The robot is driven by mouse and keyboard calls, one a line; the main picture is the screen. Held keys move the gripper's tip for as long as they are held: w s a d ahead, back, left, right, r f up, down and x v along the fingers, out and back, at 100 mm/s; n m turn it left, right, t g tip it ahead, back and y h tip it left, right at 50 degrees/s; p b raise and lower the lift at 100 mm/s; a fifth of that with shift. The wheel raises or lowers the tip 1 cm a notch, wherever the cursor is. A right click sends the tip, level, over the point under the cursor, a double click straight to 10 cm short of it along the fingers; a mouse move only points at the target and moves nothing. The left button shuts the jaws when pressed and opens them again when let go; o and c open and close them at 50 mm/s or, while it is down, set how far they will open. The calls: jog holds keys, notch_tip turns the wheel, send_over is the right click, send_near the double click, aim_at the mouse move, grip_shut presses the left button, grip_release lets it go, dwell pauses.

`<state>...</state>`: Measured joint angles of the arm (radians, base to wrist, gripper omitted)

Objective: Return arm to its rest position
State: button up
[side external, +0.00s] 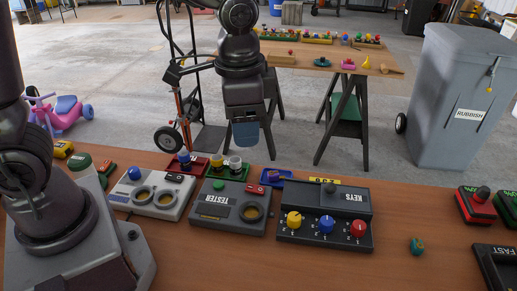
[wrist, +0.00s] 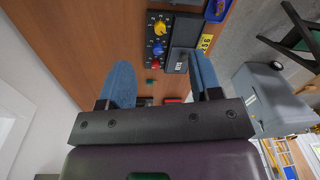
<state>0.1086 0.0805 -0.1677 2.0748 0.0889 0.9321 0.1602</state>
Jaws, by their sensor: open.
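My gripper (side external: 245,132) hangs in the air, pointing down, above the far side of the brown table (side external: 180,254). In the wrist view my gripper (wrist: 160,84) shows two blue fingers spread wide apart with nothing between them. My arm rises out of the top of the side view, and my base stands at the left on the table. The dark KEYS box (side external: 325,213), with yellow, blue and red knobs, lies below and to the right of my gripper. It also shows in the wrist view (wrist: 180,42).
The grey TESTER box (side external: 229,208) and a lighter box with a blue knob (side external: 158,192) lie on the table. A small teal object (side external: 416,245) lies right of the KEYS box. A rubbish bin (side external: 462,95) stands beyond the table.

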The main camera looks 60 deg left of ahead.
jog(key=s+a+r+n+t, duration=0.2)
jog(key=s+a+r, duration=0.1)
jog(key=s, duration=0.3)
jog(key=s+a+r+n+t, duration=0.2)
jog(key=s+a+r+n, duration=0.1)
jog(key=s, duration=0.3)
jog(key=shift+a+r+n+t, duration=0.3)
jog(key=shift+a+r+t, duration=0.1)
jog(key=shift+a+r, duration=0.45)
